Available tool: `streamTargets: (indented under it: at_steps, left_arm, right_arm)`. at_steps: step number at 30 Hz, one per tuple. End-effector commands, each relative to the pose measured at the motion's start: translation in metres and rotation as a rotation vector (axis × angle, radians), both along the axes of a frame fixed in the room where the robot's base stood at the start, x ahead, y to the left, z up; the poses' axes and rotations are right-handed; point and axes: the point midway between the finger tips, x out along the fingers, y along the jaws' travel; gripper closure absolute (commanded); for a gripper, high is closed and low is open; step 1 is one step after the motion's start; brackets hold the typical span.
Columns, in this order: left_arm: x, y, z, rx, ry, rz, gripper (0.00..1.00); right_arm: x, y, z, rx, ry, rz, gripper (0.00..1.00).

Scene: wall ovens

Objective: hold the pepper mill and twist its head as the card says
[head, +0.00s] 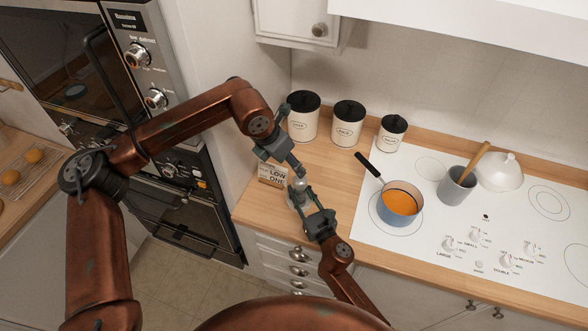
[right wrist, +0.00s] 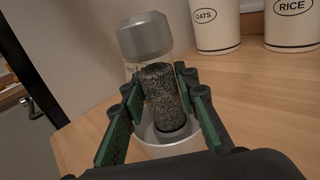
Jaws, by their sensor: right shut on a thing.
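The pepper mill stands on the wooden counter; its grey lower part (head: 297,198) shows in the head view. In the right wrist view it has a dark speckled middle (right wrist: 160,95) rising from a pale grey base (right wrist: 165,145), with a silver rounded head (right wrist: 145,36) above. My right gripper (head: 309,211) is shut on the mill; its fingers flank the dark middle in the wrist view (right wrist: 160,100). My left gripper (head: 297,170) points down at the top of the mill; its grip and any contact are unclear. The card (head: 272,174) stands just left of the mill, partly covered, with "LOW" and "ONE" legible.
Black-lidded canisters (head: 348,124) stand behind along the wall. Wall ovens (head: 170,110) stand at left. Counter between mill and canisters is clear.

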Motion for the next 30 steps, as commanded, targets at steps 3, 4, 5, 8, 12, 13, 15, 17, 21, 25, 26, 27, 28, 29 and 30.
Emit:
streamTargets:
  at_steps: [3,4,5,8,12,13,15,17,21,25,26,27,28,29,30]
  left_arm:
    - [-0.0020,0.0017,0.0057,0.000,0.000,-0.001,0.49]
    - [-0.0023,0.0019,0.0065,0.000,0.000,-0.001,0.49]
    - [-0.0024,0.0020,0.0068,0.000,0.000,-0.001,0.49]
    - [-0.0025,0.0021,0.0071,0.000,0.000,-0.001,0.49]
    - [-0.0024,0.0020,0.0070,0.000,0.000,-0.001,0.49]
    - [-0.0024,0.0020,0.0070,0.000,0.000,-0.001,0.49]
    - [-0.0023,0.0019,0.0071,0.000,0.000,-0.001,0.49]
    - [-0.0023,0.0019,0.0070,0.000,0.000,-0.001,0.49]
    - [-0.0023,0.0019,0.0069,0.000,0.000,-0.001,0.49]
    - [-0.0023,0.0018,0.0069,0.000,0.000,-0.001,0.49]
    - [-0.0022,0.0018,0.0069,0.000,0.000,-0.001,0.49]
    - [-0.0022,0.0018,0.0069,0.000,0.000,-0.001,0.49]
    - [-0.0022,0.0018,0.0069,0.000,0.000,-0.001,0.49]
    - [-0.0022,0.0018,0.0069,0.000,0.000,-0.001,0.49]
    - [-0.0023,0.0019,0.0069,0.000,0.000,-0.001,0.49]
  right_arm:
    - [-0.0001,0.0003,0.0000,0.000,0.000,0.001,1.00]
    - [-0.0001,0.0003,0.0000,0.000,0.000,0.001,1.00]
    - [-0.0001,0.0003,0.0000,0.000,0.000,0.001,1.00]
    - [-0.0001,0.0003,0.0001,0.000,0.000,0.001,1.00]
    - [-0.0001,0.0003,0.0001,0.000,0.000,0.001,0.70]
    - [-0.0001,0.0003,0.0001,0.000,0.000,0.001,0.68]
    - [-0.0001,0.0003,0.0001,0.000,0.000,0.001,0.63]
    - [-0.0001,0.0003,0.0001,0.000,0.000,0.000,0.59]
    - [0.0000,0.0001,0.0001,0.000,0.000,0.000,0.52]
    - [-0.0001,0.0000,0.0001,0.000,0.000,0.000,0.52]
    - [-0.0001,0.0000,0.0001,0.000,0.000,0.000,0.52]
    - [-0.0002,0.0000,0.0001,0.000,0.000,0.000,0.52]
    - [-0.0005,-0.0003,0.0000,0.000,0.000,0.000,0.52]
    - [-0.0013,-0.0008,-0.0001,0.000,0.000,0.000,0.52]
    - [-0.0031,-0.0018,-0.0004,0.000,0.000,0.000,0.52]
